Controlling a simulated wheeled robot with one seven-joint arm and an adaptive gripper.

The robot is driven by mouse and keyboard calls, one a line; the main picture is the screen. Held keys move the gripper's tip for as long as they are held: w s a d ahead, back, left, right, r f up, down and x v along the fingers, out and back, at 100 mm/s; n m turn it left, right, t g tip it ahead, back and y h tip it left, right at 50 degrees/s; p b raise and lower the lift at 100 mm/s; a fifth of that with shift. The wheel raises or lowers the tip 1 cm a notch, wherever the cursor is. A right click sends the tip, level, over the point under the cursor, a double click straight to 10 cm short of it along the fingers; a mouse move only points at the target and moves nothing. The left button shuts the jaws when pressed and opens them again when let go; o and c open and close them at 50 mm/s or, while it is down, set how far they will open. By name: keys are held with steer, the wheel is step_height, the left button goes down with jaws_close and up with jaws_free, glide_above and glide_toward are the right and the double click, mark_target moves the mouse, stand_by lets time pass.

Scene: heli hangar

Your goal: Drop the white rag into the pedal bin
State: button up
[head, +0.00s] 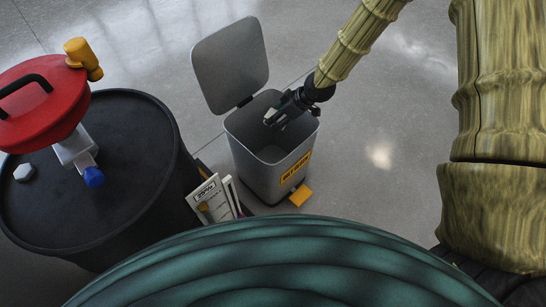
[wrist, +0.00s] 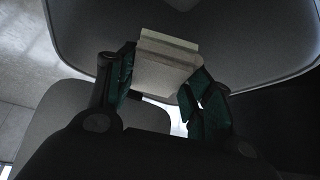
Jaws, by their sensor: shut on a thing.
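The pedal bin (head: 262,172) is a grey square bin standing on the floor, with its lid (head: 229,65) raised and a yellow pedal at its foot. My gripper (head: 270,119) reaches into the open mouth of the bin from the upper right. In the wrist view my gripper (wrist: 160,85) is shut on the white rag (wrist: 163,62), a pale folded block between the green-padded fingers. In the head view only a small pale bit of the rag shows at the fingertips. The bin's rim and wall surround it in the wrist view.
Papers (head: 213,199) lean between drum and bin. Open floor lies behind.

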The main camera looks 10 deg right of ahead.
steer(key=shift+f+b, duration=0.35)
steer(key=shift+f, duration=0.3)
steer(key=o, duration=1.1)
steer(key=shift+c, duration=0.2)
steer(key=shift+r, duration=0.1)
steer(key=v, duration=1.1)
steer(key=shift+d+r, duration=0.25)
steer(key=shift+r, duration=0.1)
steer(key=shift+s, duration=0.15)
